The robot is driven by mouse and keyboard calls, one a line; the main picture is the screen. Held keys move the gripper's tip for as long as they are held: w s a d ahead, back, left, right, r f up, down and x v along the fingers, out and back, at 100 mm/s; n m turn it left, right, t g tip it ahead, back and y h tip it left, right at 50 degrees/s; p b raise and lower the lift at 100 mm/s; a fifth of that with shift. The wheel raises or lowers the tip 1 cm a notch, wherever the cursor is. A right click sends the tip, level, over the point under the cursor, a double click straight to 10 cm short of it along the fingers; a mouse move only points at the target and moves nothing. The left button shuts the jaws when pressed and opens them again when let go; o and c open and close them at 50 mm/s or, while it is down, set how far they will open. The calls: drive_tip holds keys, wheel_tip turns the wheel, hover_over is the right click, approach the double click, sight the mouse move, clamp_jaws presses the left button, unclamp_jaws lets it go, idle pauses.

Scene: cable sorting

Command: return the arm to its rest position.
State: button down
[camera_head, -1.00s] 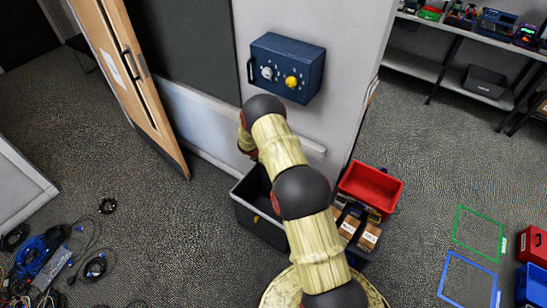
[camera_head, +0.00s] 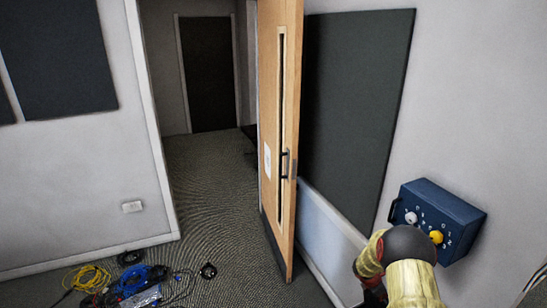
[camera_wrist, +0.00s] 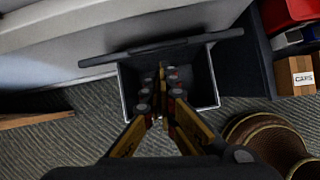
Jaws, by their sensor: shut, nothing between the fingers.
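My gripper (camera_wrist: 163,100) shows in the wrist view with its two yellow and dark fingers together and nothing between them. It points down over an open dark crate (camera_wrist: 209,80) on the carpet. In the head view my yellow-and-black arm (camera_head: 412,282) enters at the lower right, in front of the wall and below a blue box with knobs. The fingers cannot be made out there.
The blue box (camera_head: 446,214) is on the wall. A wooden door (camera_head: 279,130) stands open beside a dark panel (camera_head: 349,100). Coiled cables (camera_head: 128,281) lie on the floor at lower left. A red bin (camera_wrist: 285,12) and a cardboard box (camera_wrist: 294,74) stand right of the crate.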

drive_tip(key=s+a+m+g+y, duration=0.1)
drive_tip(key=s+a+m+g, duration=0.2)
drive_tip(key=s+m, duration=0.6)
drive_tip(key=s+a+r+m+t+y+b, duration=0.1)
drive_tip(key=s+a+r+m+t+b, duration=0.1)
drive_tip(key=s+a+r, duration=0.6)
drive_tip(key=s+a+r+m+t+y+b, duration=0.2)
drive_tip(key=s+a+r+m+b, duration=0.2)
drive_tip(key=s+a+r, duration=0.5)
drive_tip(key=s+a+r+m+t+y+b, duration=0.2)
drive_tip(key=s+a+r+m, duration=0.3)
drive_tip(key=r, duration=1.4)
drive_tip(key=s+a, duration=0.4)
drive_tip(key=s, duration=0.3)
drive_tip(key=shift+s+a+t+b, duration=0.15)
drive_tip(key=shift+s+t+b, duration=0.25)
